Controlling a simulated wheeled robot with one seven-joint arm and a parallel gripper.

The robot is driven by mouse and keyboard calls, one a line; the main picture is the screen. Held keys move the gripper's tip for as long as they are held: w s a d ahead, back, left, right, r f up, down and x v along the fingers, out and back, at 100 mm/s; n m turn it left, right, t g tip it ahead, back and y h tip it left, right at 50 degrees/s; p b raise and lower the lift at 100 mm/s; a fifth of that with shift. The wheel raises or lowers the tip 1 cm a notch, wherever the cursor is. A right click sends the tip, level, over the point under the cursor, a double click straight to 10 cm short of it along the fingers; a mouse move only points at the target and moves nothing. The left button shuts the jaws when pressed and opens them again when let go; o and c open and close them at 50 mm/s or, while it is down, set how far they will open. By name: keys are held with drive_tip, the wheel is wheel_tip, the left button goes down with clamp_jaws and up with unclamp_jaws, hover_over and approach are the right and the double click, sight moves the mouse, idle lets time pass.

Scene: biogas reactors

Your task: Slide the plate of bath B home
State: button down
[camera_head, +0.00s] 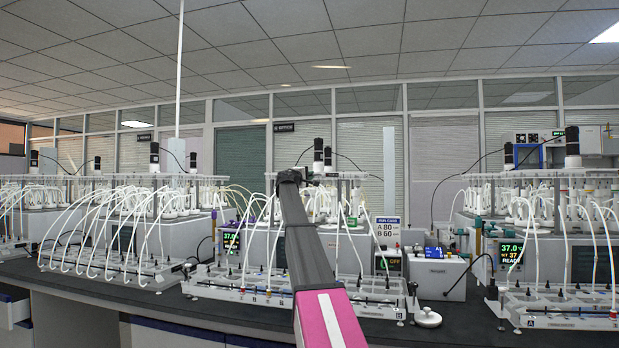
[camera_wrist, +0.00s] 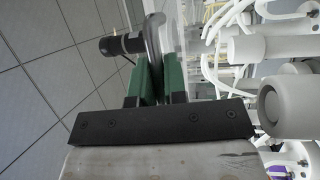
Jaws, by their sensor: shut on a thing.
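The middle bath (camera_head: 345,240), which I take as bath B, stands on the dark bench with bottles inside and a thin light plate (camera_head: 350,175) across its top. My arm reaches over it. My gripper (camera_wrist: 160,78) has green fingers closed on a grey, rounded upright piece (camera_wrist: 154,45), which appears to belong to the plate. In the head view the gripper is mostly hidden at the arm's far end, near the plate's left part. How far the plate is in or out cannot be told.
A black motor (camera_head: 318,155) rises close beside my gripper. White bottles (camera_wrist: 285,105) and tubes crowd the right of the wrist view. Tubes arch down to the front tray (camera_head: 370,308). Similar baths stand left (camera_head: 115,215) and right (camera_head: 555,230). A blue-topped device (camera_head: 440,272) is right of the middle bath.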

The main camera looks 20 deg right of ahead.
drive_tip(key=s+a, duration=0.7)
drive_tip(key=s, duration=0.4)
drive_tip(key=shift+a, duration=0.25)
drive_tip(key=shift+s+f, duration=0.1)
drive_tip(key=c, duration=1.2)
unclamp_jaws()
drive_tip(key=shift+a, duration=0.1)
drive_tip(key=v, duration=1)
drive_tip(key=shift+s+a, duration=0.25)
drive_tip(key=shift+a, duration=0.05)
